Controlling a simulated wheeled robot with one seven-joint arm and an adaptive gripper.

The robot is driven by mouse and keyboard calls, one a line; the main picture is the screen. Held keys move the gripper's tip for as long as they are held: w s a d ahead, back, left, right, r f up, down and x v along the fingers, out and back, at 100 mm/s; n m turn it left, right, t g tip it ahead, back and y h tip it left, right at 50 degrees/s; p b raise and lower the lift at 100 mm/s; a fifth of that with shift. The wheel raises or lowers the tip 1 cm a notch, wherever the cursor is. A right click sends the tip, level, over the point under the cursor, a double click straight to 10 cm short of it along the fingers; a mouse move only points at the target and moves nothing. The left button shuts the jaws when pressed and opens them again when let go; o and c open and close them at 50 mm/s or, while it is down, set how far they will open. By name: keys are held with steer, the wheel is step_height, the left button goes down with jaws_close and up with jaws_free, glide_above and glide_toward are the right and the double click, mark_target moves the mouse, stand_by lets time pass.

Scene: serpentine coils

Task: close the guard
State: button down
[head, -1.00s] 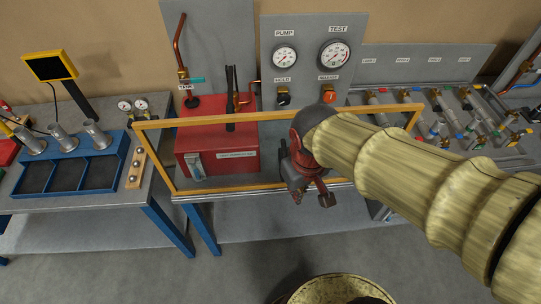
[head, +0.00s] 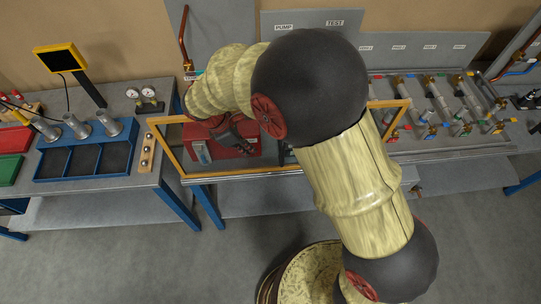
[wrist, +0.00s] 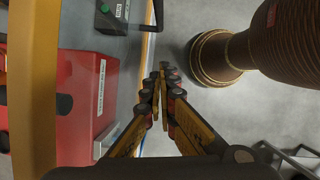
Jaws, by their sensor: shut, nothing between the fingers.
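The guard is a yellow-framed clear panel (head: 166,150) along the front of the middle bench, before the red pump box (head: 232,146).
A blue tray (head: 60,176) and metal cups stand on the left bench, beside a wooden block (head: 147,155). Valves and pipes (head: 435,95) fill the right bench. The floor in front is open.

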steer(key=w+d+f+p, duration=0.1)
steer(key=d+f+p, duration=0.1)
steer(key=d+f, duration=0.5)
step_height(320, 180, down, 2)
steer(key=shift+w+d+f, duration=0.15)
steer(key=shift+w+d, duration=0.05)
steer(key=shift+w, duration=0.05)
stand_by(0.3)
steer(key=shift+w+d, duration=0.1)
steer(key=shift+d, duration=0.05)
